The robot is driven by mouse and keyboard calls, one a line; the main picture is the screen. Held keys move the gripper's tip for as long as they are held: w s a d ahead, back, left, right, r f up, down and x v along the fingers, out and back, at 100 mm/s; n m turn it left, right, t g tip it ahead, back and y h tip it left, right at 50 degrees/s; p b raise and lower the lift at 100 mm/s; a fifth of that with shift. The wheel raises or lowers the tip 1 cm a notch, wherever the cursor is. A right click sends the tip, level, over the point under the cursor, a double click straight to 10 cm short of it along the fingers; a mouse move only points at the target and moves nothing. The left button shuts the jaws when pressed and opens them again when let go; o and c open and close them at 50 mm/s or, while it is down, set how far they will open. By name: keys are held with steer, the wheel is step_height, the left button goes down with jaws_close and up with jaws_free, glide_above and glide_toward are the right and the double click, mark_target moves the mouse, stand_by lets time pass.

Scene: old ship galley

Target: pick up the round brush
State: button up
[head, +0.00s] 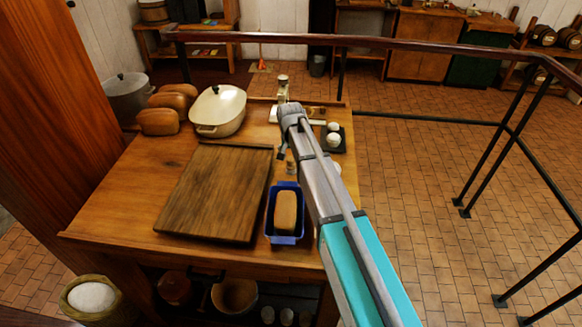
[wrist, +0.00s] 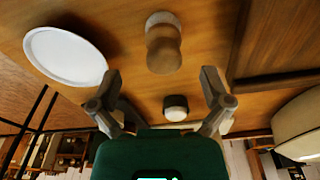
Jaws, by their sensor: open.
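The round brush (wrist: 163,50) appears to be the small upright piece with a wooden knob and a pale round base, standing on the wooden table in the wrist view. It sits between and beyond the two fingertips of my gripper (wrist: 161,76), which is open and empty. The wrist picture is upside down, with the far room at the bottom. In the head view my gripper (head: 282,154) is mostly hidden by my arm, and a small brownish piece, likely the brush (head: 290,167), shows just beside it.
A white plate (wrist: 65,55) lies left of the brush, and a small pale-topped round item (wrist: 175,107) stands nearby. On the table are a cutting board (head: 215,195), a blue tin with a loaf (head: 270,228), a lidded pot (head: 220,110) and a dark tray with white round items (head: 341,146).

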mark_target(291, 165)
steer(key=shift+w+a+f+b, duration=0.1)
steer(key=shift+a+f+b, duration=0.05)
steer(key=shift+f+b, duration=2.4)
steer(key=c, duration=1.3)
steer(key=shift+r, duration=0.15)
step_height(291, 165, up, 2)
steer(key=shift+p, duration=1.25)
steer(key=s+d+r+p, duration=0.7)
steer(key=s+r+p, duration=0.3)
steer(key=s, duration=0.2)
steer(key=shift+d+r+p, duration=0.15)
steer(key=shift+r+p, duration=0.2)
